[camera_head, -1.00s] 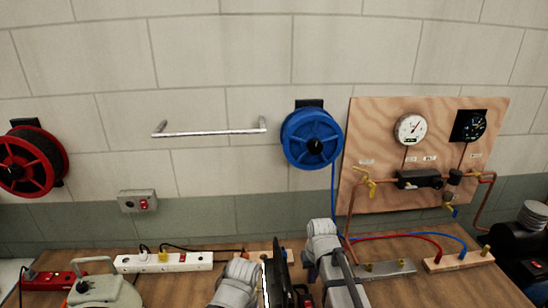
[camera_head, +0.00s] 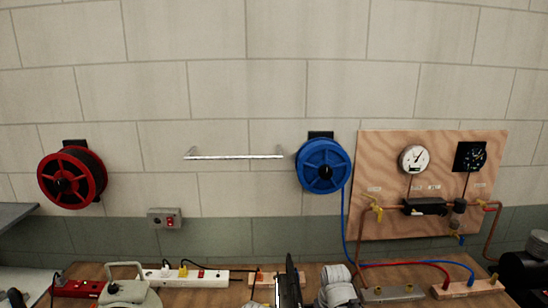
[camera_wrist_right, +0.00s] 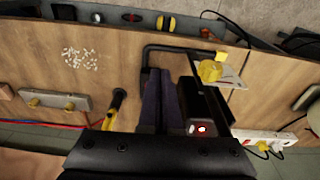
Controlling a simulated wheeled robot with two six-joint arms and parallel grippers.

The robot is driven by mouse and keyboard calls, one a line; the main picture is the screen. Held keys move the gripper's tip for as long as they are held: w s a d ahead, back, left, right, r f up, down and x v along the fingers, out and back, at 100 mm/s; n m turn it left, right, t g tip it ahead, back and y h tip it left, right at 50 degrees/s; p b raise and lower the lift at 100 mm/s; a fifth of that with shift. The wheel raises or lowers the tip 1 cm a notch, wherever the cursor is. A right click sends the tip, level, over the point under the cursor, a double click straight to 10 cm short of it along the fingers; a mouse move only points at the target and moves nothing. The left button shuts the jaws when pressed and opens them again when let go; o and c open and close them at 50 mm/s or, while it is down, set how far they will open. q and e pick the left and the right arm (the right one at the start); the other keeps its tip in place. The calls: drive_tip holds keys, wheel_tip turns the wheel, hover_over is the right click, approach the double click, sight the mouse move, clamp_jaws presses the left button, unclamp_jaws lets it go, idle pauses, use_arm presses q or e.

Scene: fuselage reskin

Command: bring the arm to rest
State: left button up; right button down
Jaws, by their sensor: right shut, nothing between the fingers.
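My right gripper (camera_wrist_right: 165,100) shows in the right wrist view, with its dark fingers together and nothing between them. It points over the wooden bench (camera_wrist_right: 140,75). A black device (camera_wrist_right: 205,112) with a red-lit button and a bent black bar is just right of the fingers; I cannot tell whether they touch. In the head view, a grey arm link of mine (camera_head: 337,288) shows at the bottom edge, and the gripper jaws cannot be made out there. My left gripper is in neither current view.
Small white pieces (camera_wrist_right: 80,58), a yellow-handled tool (camera_wrist_right: 116,102) and a power strip (camera_head: 180,277) lie on the bench. A blue reel (camera_head: 322,165), a red reel (camera_head: 72,178), a metal rail (camera_head: 235,157) and a gauge board (camera_head: 430,185) are on the wall.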

drive_tip(key=s+a+f+n+b, duration=0.1)
drive_tip(key=s+a+f+b, duration=0.2)
drive_tip(key=s, duration=0.4)
drive_tip(key=s+a+f+n+g+h+b, duration=0.1)
drive_tip(key=s+a+f+n+b, duration=0.1)
drive_tip(key=s+a+f+b, duration=0.2)
drive_tip(key=s+a+f, duration=0.1)
drive_tip(key=s+a, duration=0.1)
drive_tip(key=shift+s+f+g+b, duration=0.15)
drive_tip(key=shift+s+g+b, duration=0.15)
drive_tip(key=shift+s, duration=0.05)
idle(0.3)
